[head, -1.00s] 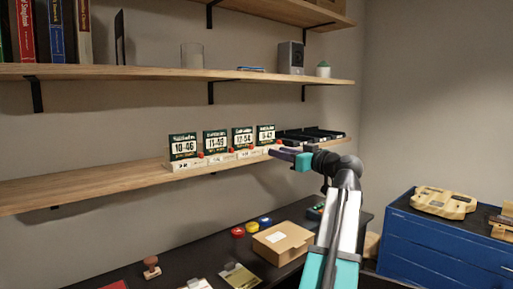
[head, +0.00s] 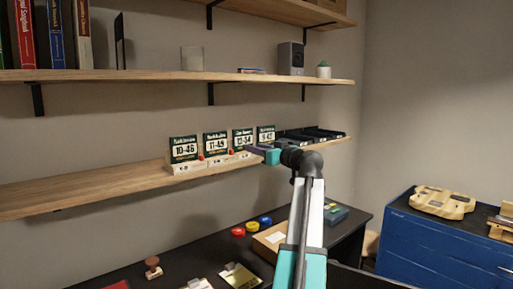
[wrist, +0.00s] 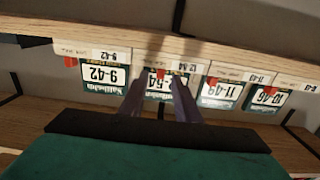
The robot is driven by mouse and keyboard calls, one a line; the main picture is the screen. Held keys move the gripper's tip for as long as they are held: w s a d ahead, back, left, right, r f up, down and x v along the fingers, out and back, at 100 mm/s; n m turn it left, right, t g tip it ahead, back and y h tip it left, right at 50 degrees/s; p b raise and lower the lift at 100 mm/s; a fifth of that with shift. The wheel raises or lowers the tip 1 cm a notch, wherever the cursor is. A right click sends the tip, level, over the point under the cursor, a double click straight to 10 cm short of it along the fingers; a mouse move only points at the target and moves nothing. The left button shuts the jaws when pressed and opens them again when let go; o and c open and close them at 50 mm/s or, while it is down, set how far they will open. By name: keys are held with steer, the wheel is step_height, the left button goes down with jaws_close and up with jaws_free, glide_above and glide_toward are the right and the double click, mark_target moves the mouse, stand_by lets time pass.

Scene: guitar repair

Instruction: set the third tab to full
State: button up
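A row of string-pack cards stands in a pale holder on the middle shelf, each above a label strip. The third card from the left, marked 12-54 (head: 243,139), also shows upside down in the wrist view (wrist: 157,96). A small red tab (wrist: 163,73) shows at its label strip, between my fingers in that view. My gripper (head: 259,151) is in front of the right part of the row in the head view. In the wrist view my gripper (wrist: 158,83) has its two purple fingers apart, with nothing held. I cannot tell whether a finger touches the tab.
Black trays (head: 310,135) stand right of the row. The shelf (head: 80,187) is clear to the left.

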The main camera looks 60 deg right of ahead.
steer(key=shift+w+d, duration=0.15)
steer(key=shift+w, duration=0.35)
jaws_close()
